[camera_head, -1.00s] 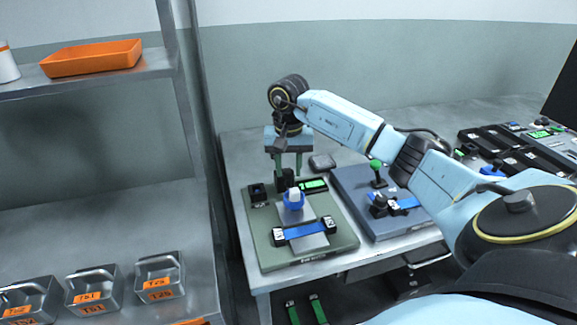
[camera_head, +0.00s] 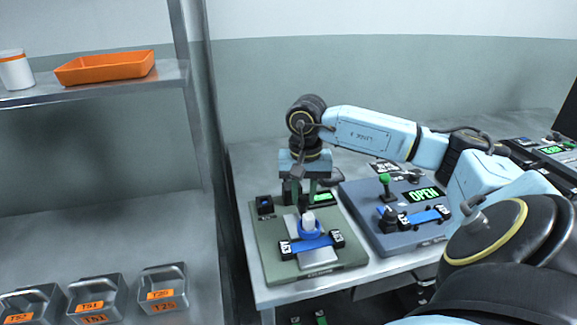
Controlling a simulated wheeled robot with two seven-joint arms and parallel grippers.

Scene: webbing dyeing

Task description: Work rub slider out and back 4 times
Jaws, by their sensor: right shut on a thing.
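The rub slider (camera_head: 309,219) has a white peg with a blue ring at its foot. It is on the grey-green rubbing unit (camera_head: 268,236), close to the blue webbing strip (camera_head: 318,243) held between two black labelled clamps. My right gripper (camera_head: 303,200) reaches down from above at the slider's back side and is shut on it. The fingertips are small and partly hidden, so the exact grip is unclear. My left gripper is out of view.
To the right is a blue-grey unit (camera_head: 385,238) with a green knob, a blue strip and a display reading OPEN. At left, a shelf holds an orange tray (camera_head: 105,67) and a white jar (camera_head: 16,70). Labelled metal bins (camera_head: 162,287) stand below. A shelf post (camera_head: 199,120) rises beside the table.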

